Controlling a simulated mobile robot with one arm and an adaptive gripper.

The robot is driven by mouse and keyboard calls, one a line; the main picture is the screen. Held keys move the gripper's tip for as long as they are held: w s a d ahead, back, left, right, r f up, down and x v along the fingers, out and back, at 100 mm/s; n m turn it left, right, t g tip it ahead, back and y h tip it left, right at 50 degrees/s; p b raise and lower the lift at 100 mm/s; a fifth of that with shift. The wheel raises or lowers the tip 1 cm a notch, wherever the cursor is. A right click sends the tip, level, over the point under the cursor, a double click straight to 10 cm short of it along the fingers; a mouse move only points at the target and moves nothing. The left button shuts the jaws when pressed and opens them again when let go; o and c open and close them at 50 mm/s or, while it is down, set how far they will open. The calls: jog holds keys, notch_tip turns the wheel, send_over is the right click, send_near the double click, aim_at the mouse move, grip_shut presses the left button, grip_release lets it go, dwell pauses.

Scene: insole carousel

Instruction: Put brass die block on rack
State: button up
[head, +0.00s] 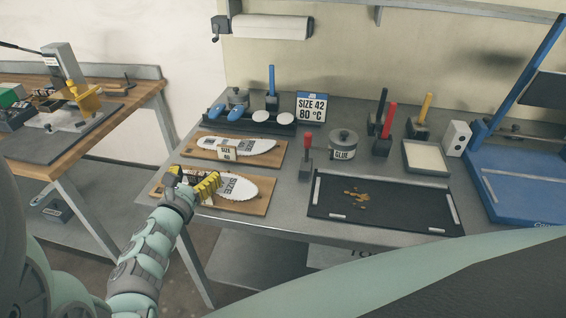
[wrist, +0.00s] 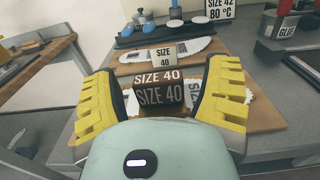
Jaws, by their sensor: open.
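My gripper (head: 207,184) is open over the near wooden board, its yellow fingers on both sides of a dark block (wrist: 160,93) marked SIZE 40. In the wrist view, gaps show between the block and both fingers (wrist: 158,105). The block stands on a printed white insole (head: 238,187); the fingers largely hide it in the head view. A paler SIZE 40 block (head: 227,154) stands on the far insole (head: 250,146). I cannot tell by colour which block is brass. A low black rack (head: 228,125) with blue-handled tools and white round pieces is behind; it also shows in the wrist view (wrist: 150,38).
A black tray (head: 400,217) with brass-coloured bits lies to the right. A glue pot (head: 343,147), a red-handled tool (head: 306,158) and a SIZE 42 80 °C sign (head: 310,107) stand behind it. A wooden bench (head: 140,100) is at left, across a gap.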

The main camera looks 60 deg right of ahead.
jog(key=b+v, duration=0.4)
jog(key=v, duration=0.8)
jog(key=shift+r+b, duration=0.15)
jog(key=shift+b, duration=0.25)
